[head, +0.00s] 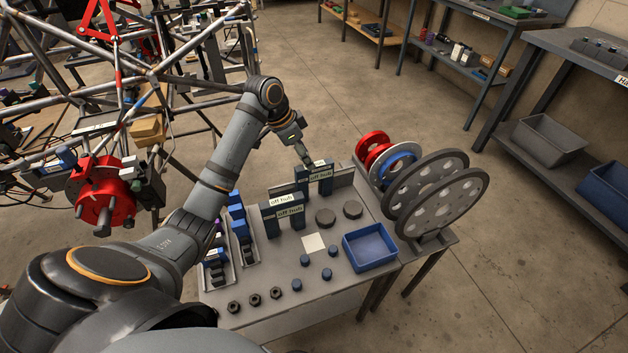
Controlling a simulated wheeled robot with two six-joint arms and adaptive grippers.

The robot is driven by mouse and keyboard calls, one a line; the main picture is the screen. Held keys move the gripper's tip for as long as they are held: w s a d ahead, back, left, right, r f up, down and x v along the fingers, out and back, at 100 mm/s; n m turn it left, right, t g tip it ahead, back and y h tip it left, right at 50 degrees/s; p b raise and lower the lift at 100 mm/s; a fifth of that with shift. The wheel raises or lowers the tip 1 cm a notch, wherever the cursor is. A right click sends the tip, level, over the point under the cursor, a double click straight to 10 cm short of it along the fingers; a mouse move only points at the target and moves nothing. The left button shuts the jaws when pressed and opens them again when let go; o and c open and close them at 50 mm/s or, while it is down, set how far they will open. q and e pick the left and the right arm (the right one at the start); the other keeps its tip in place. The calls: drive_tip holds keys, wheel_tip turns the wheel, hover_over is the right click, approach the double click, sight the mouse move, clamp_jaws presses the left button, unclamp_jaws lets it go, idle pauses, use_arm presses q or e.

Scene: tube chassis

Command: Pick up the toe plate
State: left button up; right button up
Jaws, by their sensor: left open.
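My left arm reaches across the bench (285,312) from the left. Its gripper (307,160) is small in view and open, close to the top of the rear blue stand (301,178) labelled "off hub". I cannot tell whether it touches the stand. A similar blue stand (270,224) with the same label is in front of it. No part is clearly marked as the toe plate. A small cream square (313,243) lies on the bench. My right gripper is out of view.
Large grey discs (468,190) and a red hub (372,142) stand at the bench's right. A blue tray (370,262), dark round pucks (325,216), nuts (254,300) and blue caps (297,285) lie in front. A tube chassis (150,75) with a red hub (100,190) is left.

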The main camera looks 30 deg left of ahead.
sight(319, 175)
use_arm(q)
drive_tip(key=x, duration=0.5)
drive_tip(key=shift+s+d+b, duration=0.1)
drive_tip(key=shift+b, duration=0.3)
drive_tip(key=shift+d+f, duration=0.15)
drive_tip(key=shift+f, duration=0.15)
drive_tip(key=b+x, duration=0.1)
drive_tip(key=x, duration=0.3)
drive_tip(key=shift+d+f, duration=0.25)
drive_tip(key=c, duration=1)
clamp_jaws()
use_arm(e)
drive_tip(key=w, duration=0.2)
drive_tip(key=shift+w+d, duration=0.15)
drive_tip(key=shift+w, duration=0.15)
use_arm(q)
drive_tip(key=shift+r, duration=0.15)
